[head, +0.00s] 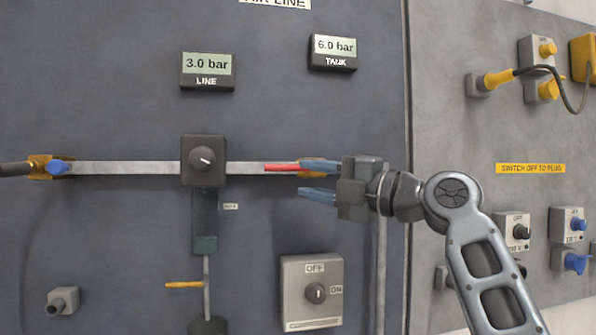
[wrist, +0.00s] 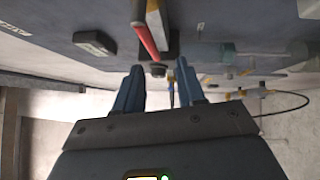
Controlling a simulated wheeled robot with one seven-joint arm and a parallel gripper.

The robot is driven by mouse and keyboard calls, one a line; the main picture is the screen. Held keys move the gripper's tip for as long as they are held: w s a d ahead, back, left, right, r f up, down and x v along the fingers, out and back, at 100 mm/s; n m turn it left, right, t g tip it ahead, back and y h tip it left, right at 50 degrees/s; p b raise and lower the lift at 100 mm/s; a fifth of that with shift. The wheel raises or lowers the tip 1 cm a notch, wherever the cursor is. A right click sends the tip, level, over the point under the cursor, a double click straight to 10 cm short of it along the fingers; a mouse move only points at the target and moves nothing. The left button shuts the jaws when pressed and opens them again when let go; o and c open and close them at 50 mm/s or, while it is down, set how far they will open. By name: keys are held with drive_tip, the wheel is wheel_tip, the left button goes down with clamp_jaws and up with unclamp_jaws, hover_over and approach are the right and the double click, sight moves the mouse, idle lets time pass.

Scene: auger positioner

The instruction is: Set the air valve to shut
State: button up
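The air valve's red handle (head: 282,167) lies level along the grey pipe (head: 120,168), to the right of the black regulator with a round knob (head: 203,158). In the wrist view the red handle (wrist: 144,40) is ahead of the fingertips, toward the top. My gripper (head: 304,179) is open, its two blue fingers apart and pointing left at the handle's right end. The same gripper shows in the wrist view (wrist: 158,75) with nothing held between the fingers. The upper finger partly covers the valve body; I cannot tell whether it touches the handle.
The LINE display (head: 207,72) reads 3.0 bar and the TANK display (head: 333,52) reads 6.0 bar. An OFF/ON switch box (head: 312,293) is below my gripper. A yellow lever (head: 184,285) sits lower left. A grey panel with sockets and plugs (head: 490,84) stands right.

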sight(284, 167)
drive_tip(key=shift+w+a+r+n, duration=0.25)
drive_tip(key=shift+a+r+n, duration=0.05)
drive_tip(key=shift+r, duration=0.3)
drive_tip(key=p+x, duration=0.2)
drive_tip(key=x, duration=0.3)
drive_tip(key=shift+w+a+r, duration=0.1)
drive_tip(key=shift+w+a, duration=0.1)
drive_tip(key=shift+a, duration=0.1)
drive_tip(key=shift+w+a, duration=0.3)
drive_tip(key=shift+a, duration=0.3)
drive_tip(key=shift+c, duration=0.5)
clamp_jaws()
